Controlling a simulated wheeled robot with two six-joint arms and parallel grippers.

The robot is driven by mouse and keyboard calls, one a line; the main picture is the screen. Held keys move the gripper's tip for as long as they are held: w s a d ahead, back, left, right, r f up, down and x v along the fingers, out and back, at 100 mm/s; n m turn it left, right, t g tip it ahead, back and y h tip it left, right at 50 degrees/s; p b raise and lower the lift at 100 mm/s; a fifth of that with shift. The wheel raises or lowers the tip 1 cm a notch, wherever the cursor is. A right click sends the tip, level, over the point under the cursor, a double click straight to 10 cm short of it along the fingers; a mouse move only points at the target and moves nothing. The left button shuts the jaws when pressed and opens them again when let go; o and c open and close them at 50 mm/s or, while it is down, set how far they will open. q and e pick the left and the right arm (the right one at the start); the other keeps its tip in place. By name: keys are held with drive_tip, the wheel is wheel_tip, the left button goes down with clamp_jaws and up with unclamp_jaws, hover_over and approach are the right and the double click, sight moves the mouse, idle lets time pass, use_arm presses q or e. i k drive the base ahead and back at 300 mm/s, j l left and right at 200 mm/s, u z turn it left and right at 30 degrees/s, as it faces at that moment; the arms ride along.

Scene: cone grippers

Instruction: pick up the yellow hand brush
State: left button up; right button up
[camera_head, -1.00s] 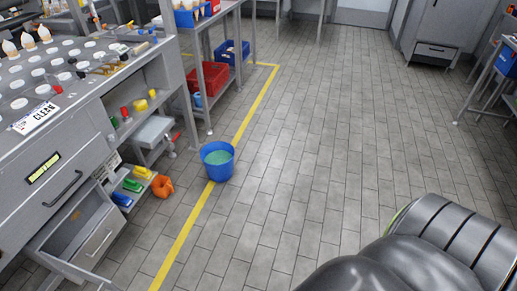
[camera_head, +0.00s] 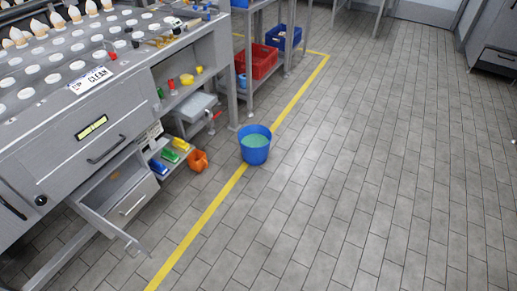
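A small yellow item that looks like the yellow hand brush (camera_head: 180,144) lies on the low shelf under the workbench, left of centre. A green one (camera_head: 170,155) and a blue one (camera_head: 158,167) lie beside it in a row. They are small in the picture, so bristles and handles are hard to make out. Neither of my grippers is in view.
An open drawer (camera_head: 132,200) sticks out from the bench (camera_head: 60,150) left of the shelf. An orange jug-like object (camera_head: 198,160) and a blue bucket (camera_head: 256,146) with greenish content stand on the floor. The tiled floor (camera_head: 370,190) at centre and right is clear.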

sight(179, 143)
drive_tip(key=i+z, duration=0.1)
drive_tip(key=z, duration=0.3)
drive_tip(key=j+z, duration=0.1)
drive_tip(key=z, duration=0.25)
drive_tip(key=i+z, duration=0.1)
drive_tip(key=z, duration=0.3)
drive_tip(key=j+z, duration=0.15)
drive_tip(key=z, duration=0.25)
drive_tip(key=i+j+z, duration=0.15)
drive_tip(key=j+z, duration=1)
drive_tip(key=j, duration=0.7)
drive_tip(key=i+j+z, duration=0.1)
drive_tip(key=j, duration=0.55)
drive_tip(key=j+u, duration=0.1)
drive_tip(key=u, duration=0.3)
drive_tip(key=i+j+u, duration=0.1)
drive_tip(key=u, duration=0.35)
drive_tip(key=j+u, duration=0.1)
drive_tip(key=u, duration=0.3)
drive_tip(key=i+l, duration=0.05)
